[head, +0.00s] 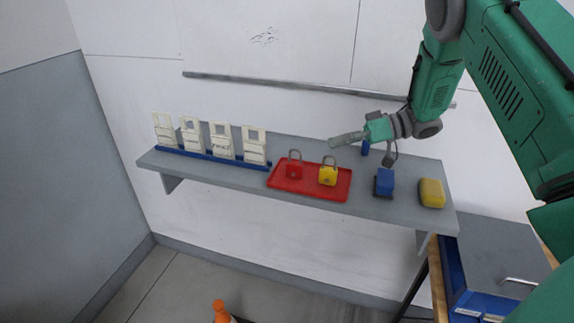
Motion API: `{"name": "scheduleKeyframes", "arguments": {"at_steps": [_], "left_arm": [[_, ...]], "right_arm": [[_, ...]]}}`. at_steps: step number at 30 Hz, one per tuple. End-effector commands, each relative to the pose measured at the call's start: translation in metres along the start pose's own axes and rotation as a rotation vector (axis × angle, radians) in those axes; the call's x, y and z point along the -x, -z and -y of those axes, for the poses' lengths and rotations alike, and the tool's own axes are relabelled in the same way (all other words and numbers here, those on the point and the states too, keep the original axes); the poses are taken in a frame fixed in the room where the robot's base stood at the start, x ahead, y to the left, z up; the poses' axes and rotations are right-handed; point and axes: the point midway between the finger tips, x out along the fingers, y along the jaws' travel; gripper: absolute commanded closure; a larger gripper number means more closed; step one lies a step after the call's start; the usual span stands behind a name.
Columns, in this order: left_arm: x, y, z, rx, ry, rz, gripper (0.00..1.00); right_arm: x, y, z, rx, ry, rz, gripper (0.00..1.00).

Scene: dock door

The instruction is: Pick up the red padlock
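The red padlock (294,171) stands upright with its grey shackle up, near the left end of a red tray (318,193). A yellow padlock (328,176) stands to its right on the same tray. The tray lies on a grey wall shelf (232,174). My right gripper (360,152) is above the shelf, to the right of and higher in the picture than both padlocks. Its fingers are spread wide, one pointing left and one pointing down, with nothing held between them. It is apart from the red padlock. My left gripper is not in view.
White tag holders (221,140) stand in a blue rack on the left of the shelf. A blue block with a dark base (384,182), a yellow block (431,193) and a small blue item (365,148) are on the right. A cabinet (490,255) stands below right.

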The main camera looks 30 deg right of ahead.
Motion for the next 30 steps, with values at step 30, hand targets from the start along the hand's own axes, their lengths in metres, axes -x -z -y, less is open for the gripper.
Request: {"name": "scheduleKeyframes", "arguments": {"at_steps": [30], "left_arm": [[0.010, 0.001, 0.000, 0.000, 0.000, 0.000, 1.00]], "right_arm": [[-0.109, 0.005, -0.012, -0.003, -0.001, -0.001, 0.66]]}}
